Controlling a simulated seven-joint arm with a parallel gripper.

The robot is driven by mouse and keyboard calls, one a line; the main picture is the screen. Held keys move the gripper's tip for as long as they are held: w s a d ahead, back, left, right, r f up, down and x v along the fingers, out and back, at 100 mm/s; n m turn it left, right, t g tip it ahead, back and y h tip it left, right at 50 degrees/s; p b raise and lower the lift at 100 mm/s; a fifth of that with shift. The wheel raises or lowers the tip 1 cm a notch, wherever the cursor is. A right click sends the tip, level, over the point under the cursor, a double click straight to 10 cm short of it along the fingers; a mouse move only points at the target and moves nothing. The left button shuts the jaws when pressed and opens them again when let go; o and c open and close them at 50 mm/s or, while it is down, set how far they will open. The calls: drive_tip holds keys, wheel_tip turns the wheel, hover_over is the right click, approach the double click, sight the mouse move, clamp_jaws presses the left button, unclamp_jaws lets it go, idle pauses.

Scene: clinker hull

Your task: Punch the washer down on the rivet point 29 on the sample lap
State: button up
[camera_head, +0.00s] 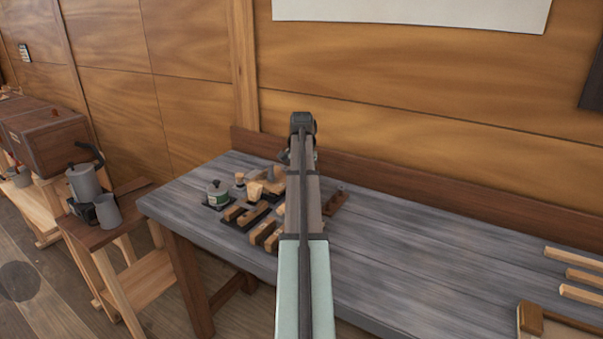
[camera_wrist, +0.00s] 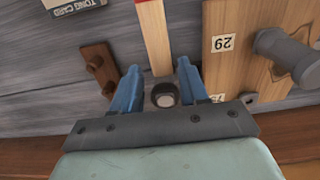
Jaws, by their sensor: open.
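In the wrist view my gripper (camera_wrist: 159,66) has its two blue fingers spread apart. A short dark round piece with a pale end (camera_wrist: 163,96) shows between the fingers, nearer their base; I cannot tell what it is or whether it touches them. To the right lies a light wooden board (camera_wrist: 215,72) with a white label "29" (camera_wrist: 223,43), upside down in the picture. A grey cylindrical piece (camera_wrist: 287,54) stands on or over that board. I cannot make out a washer or a rivet point. In the head view my arm hides the gripper and the bench below it.
A pale stick with a red stripe (camera_wrist: 155,35) lies ahead of the fingers, and a brown peg block (camera_wrist: 98,68) lies left. The bench's right middle is clear.

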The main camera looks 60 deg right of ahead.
drive_tip(key=shift+f, duration=2.25)
drive_tip(key=shift+c, duration=0.3)
clamp_jaws()
drive_tip(key=shift+f, duration=0.1)
drive_tip(key=shift+r, duration=0.3)
drive_tip(key=shift+r, duration=0.35)
drive_tip(key=shift+r, duration=0.15)
